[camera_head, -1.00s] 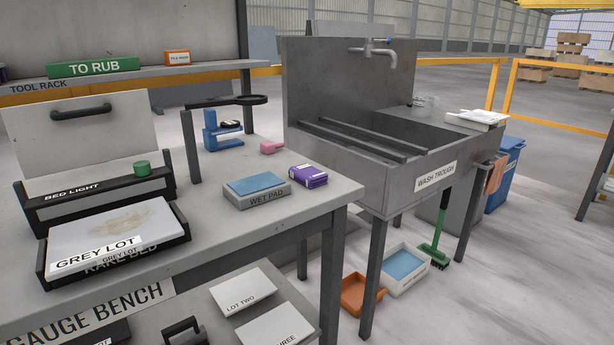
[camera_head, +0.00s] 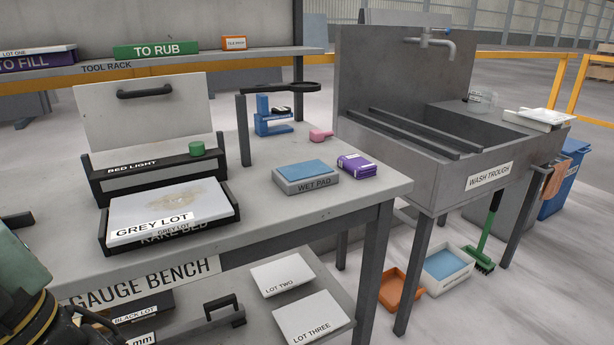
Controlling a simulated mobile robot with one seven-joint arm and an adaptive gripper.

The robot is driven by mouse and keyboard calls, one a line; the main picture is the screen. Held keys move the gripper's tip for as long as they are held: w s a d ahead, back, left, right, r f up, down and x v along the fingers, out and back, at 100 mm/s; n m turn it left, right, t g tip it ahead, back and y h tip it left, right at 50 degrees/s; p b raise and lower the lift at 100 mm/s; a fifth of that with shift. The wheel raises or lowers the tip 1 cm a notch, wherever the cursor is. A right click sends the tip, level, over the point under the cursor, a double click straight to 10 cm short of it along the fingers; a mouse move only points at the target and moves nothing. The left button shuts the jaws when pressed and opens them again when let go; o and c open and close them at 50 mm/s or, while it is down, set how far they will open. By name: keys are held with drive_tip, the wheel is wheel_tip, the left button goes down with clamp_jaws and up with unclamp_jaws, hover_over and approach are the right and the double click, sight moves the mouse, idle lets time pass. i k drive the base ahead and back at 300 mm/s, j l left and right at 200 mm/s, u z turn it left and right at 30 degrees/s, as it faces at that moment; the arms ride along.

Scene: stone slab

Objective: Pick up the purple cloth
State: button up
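The purple cloth (camera_head: 357,165) looks like a small folded stack with a pale marking on its front side. It lies flat on the grey bench (camera_head: 270,225), just right of the wet pad (camera_head: 305,178), a grey block with a blue top. A narrow gap seems to separate them. Nothing covers the cloth. Part of my arm shows at the lower left edge, far from the cloth. My gripper's fingers are not in view.
The wash trough (camera_head: 440,160) stands to the right of the bench. A pink item (camera_head: 320,135), a blue stand (camera_head: 272,120) and a black-handled loupe-like bar (camera_head: 285,88) sit behind the cloth. The grey lot tray (camera_head: 170,215) is at left. Bare bench lies in front of the cloth.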

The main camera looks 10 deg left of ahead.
sight(358, 167)
drive_tip(key=i+l+u, duration=0.3)
drive_tip(key=i+l, duration=0.15)
drive_tip(key=l, duration=0.25)
drive_tip(key=i+l+u, duration=0.2)
drive_tip(key=l, duration=0.15)
drive_tip(key=i+l+u, duration=0.15)
drive_tip(key=l, duration=0.3)
